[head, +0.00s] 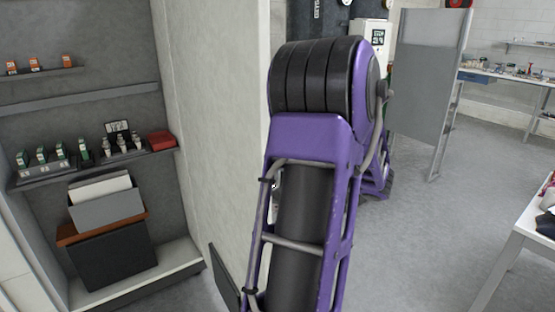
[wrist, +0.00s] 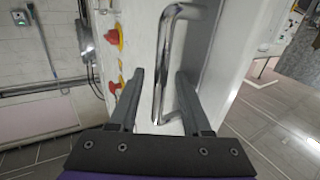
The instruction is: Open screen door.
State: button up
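In the wrist view my gripper (wrist: 159,75) is open, with its two dark fingers spread and nothing clamped. A shiny chrome bar handle (wrist: 165,60) on a pale panel (wrist: 215,60) shows between the fingers, slightly tilted. Its lower end bends to the right near the right finger. I cannot tell whether a finger touches it. I cannot tell for certain that this panel is the screen door. In the head view my own purple arm hides the gripper and the handle.
Red knobs (wrist: 112,37) sit left of the handle. In the head view a shelf unit (head: 80,95) with small items stands left, a tall grey panel (head: 428,80) behind right, and a white table (head: 525,225) at right. The floor (head: 430,240) between is clear.

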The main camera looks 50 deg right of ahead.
jog(key=shift+s, duration=0.1)
jog(key=s+d, duration=0.3)
jog(key=s, duration=1.4)
jog(key=shift+d+b, duration=0.15)
jog(key=shift+b, duration=0.25)
jog(key=shift+w, duration=0.15)
